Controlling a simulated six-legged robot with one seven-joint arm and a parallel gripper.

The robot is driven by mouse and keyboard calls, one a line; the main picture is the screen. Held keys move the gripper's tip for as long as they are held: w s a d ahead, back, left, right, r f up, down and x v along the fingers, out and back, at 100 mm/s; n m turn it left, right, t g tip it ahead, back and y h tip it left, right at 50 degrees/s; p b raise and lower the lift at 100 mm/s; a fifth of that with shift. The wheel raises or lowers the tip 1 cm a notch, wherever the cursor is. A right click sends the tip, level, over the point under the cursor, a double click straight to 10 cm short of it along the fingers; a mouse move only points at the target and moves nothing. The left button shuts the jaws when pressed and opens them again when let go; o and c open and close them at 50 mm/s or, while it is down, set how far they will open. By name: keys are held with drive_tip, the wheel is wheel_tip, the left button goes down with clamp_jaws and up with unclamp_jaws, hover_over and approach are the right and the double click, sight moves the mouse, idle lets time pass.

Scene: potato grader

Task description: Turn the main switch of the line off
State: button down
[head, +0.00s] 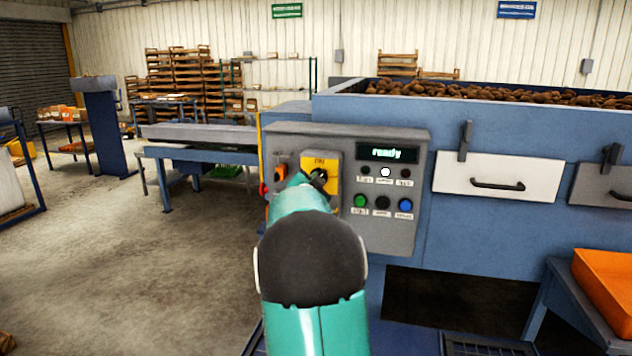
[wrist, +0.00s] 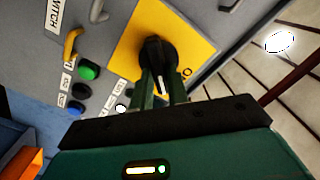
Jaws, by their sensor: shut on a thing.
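The main switch is a black rotary knob (wrist: 157,50) on a yellow plate (wrist: 125,35). In the head view the yellow plate (head: 334,172) is on the grey control panel (head: 400,230), with the knob (head: 319,175) partly behind my arm. My gripper (wrist: 163,82) is shut on the knob, one finger on each side. A white mark on the knob shows between the fingers, pointing towards the gripper's palm. Lettering on the plate beside it appears to read ON. The panel's display (head: 387,153) reads "ready", and the white lamp (head: 385,171) below it is lit.
Green (head: 361,201), black (head: 382,202) and blue (head: 405,204) buttons are right of the switch. An orange part (head: 281,172) is close on its left. A blue hopper (head: 480,120) of potatoes stands at right, an orange crate (head: 607,280) below. The floor at left is open.

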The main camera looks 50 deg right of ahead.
drive_tip(key=m, duration=0.9)
drive_tip(key=shift+s+f, duration=0.15)
drive_tip(key=shift+f, duration=0.15)
drive_tip(key=shift+m, duration=0.4)
drive_tip(key=c, duration=1.4)
unclamp_jaws()
drive_tip(key=shift+o, duration=0.2)
drive_tip(key=shift+a, duration=0.1)
drive_tip(key=v, duration=1.3)
drive_tip(key=shift+s+a, duration=0.15)
drive_tip(key=shift+a, duration=0.1)
